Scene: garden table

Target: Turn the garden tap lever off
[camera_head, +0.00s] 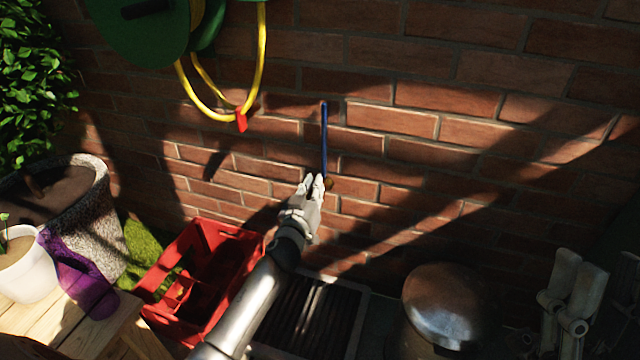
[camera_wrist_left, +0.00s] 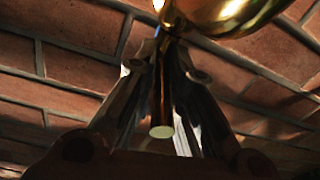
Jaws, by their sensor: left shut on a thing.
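The tap is on the brick wall, mostly hidden behind my left gripper in the head view; a small brass part of the tap (camera_head: 330,184) shows beside the fingertips. In the left wrist view the rounded brass tap body (camera_wrist_left: 225,14) is at the top. A slim brass lever (camera_wrist_left: 166,85) with a pale round end hangs between the fingers. My left gripper (camera_head: 317,183) is shut on this lever; its fingers also show in the wrist view (camera_wrist_left: 160,95). A blue upright bar (camera_head: 324,138) rises above the gripper against the wall. My right gripper (camera_head: 575,290) is in shadow at lower right.
A green hose reel (camera_head: 150,30) with a looped yellow hose (camera_head: 262,60) hangs at upper left. A red crate (camera_head: 190,245) and a dark slatted grate (camera_head: 310,315) are below my left arm. A stone planter (camera_head: 105,215) and a wooden table (camera_head: 75,335) stand at left.

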